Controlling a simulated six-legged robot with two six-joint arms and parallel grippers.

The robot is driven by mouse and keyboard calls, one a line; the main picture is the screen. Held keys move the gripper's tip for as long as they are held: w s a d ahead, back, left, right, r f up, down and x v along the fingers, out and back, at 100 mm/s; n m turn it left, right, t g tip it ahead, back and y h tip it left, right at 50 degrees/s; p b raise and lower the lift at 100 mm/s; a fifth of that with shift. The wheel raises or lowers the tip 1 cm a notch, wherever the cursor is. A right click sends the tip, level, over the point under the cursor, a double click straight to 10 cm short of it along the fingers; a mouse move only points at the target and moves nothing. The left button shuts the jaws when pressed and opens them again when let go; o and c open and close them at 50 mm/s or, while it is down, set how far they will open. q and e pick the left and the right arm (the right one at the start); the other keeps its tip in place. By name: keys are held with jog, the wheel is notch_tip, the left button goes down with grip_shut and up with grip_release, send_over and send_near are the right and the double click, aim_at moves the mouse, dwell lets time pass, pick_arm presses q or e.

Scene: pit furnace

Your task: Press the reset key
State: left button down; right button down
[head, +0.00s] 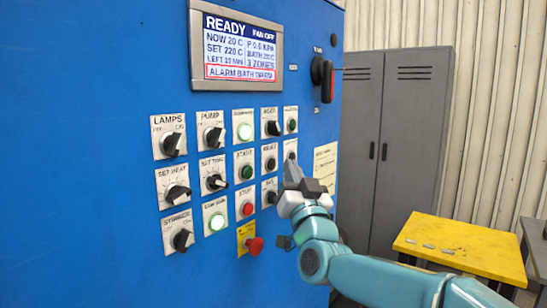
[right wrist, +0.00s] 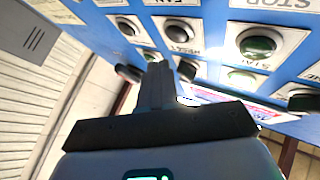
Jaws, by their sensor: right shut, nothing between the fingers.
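My right gripper (head: 291,172) is shut and empty, its fingertips in front of the right-hand columns of keys on the blue panel (head: 110,90). In the right wrist view its closed fingers (right wrist: 165,75) point at the panel. A black key (head: 269,158) sits right of the green start key (head: 246,172); its blurred label may read RESET. It also shows in the right wrist view (right wrist: 180,32), above the fingertips. A dark key (right wrist: 127,27) is left of it. I cannot tell whether the fingertips touch the panel. My left gripper is not in view.
A lit screen (head: 237,48) shows READY and an alarm line. A red mushroom button (head: 254,244) and a red stop key (head: 247,209) are close by. A red-handled switch (head: 327,80) juts out upper right. A yellow table (head: 460,245) and grey cabinet (head: 392,140) stand right.

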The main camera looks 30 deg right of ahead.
jog(key=shift+w+a, duration=0.3)
jog(key=shift+w, duration=0.3)
jog(key=shift+f, duration=0.1)
dwell(1.6)
jog(key=shift+w+a, duration=0.15)
jog(key=shift+w, duration=0.3)
jog(key=shift+w+a, duration=0.15)
jog(key=shift+w, duration=0.25)
dwell(0.5)
jog(key=shift+s, duration=0.1)
jog(key=shift+s+d+b, duration=0.35)
jog(key=shift+s+b, duration=0.4)
jog(key=shift+b, duration=0.15)
